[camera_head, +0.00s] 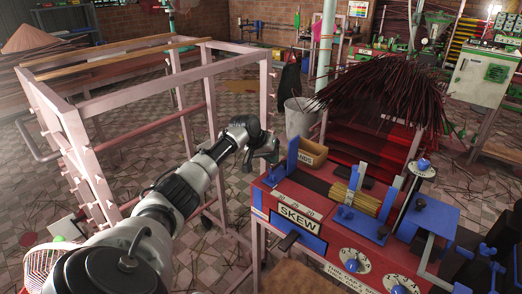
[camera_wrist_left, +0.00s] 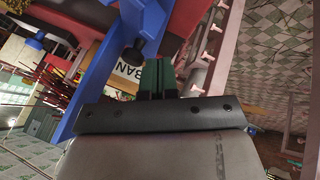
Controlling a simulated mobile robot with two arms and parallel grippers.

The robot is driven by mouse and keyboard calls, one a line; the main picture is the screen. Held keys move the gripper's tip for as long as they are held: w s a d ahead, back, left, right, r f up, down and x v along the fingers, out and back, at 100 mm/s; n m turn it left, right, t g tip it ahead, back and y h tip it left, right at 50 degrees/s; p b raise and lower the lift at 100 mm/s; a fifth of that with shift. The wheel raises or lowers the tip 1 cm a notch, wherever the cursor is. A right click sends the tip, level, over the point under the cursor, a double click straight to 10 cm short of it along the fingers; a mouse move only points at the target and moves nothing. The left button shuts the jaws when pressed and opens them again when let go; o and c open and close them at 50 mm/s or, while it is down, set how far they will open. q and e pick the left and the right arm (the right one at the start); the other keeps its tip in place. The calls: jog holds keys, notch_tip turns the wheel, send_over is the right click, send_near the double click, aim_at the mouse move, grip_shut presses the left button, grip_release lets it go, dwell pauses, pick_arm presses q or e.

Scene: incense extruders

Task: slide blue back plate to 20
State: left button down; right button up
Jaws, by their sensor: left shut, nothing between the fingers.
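The red extruder bench (camera_head: 262,187) has a SKEW label (camera_head: 298,217) and a row of small white marks on top, too small to read. An upright blue plate (camera_head: 292,155) stands at its left end; I take it as the blue back plate. My left gripper (camera_head: 268,151) is just left of this plate at about its height. In the left wrist view, the gripper's dark fingers (camera_wrist_left: 157,78) are shut and empty, beside a long blue part (camera_wrist_left: 98,80) with a black knob (camera_wrist_left: 133,56). I cannot tell whether they touch. My right gripper is not in view.
A bundle of yellowish sticks (camera_head: 357,199) lies on the bench between blue parts. White dials (camera_head: 355,261) are on its front. A cardboard box (camera_head: 312,152) and a rack of dark red incense (camera_head: 375,95) stand behind. A pink frame (camera_head: 92,178) stands at left.

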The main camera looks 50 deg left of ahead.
pick_arm(q)
jog(key=shift+w+d, duration=0.2)
jog(key=shift+d, duration=0.25)
jog(key=shift+w+d+f, duration=0.15)
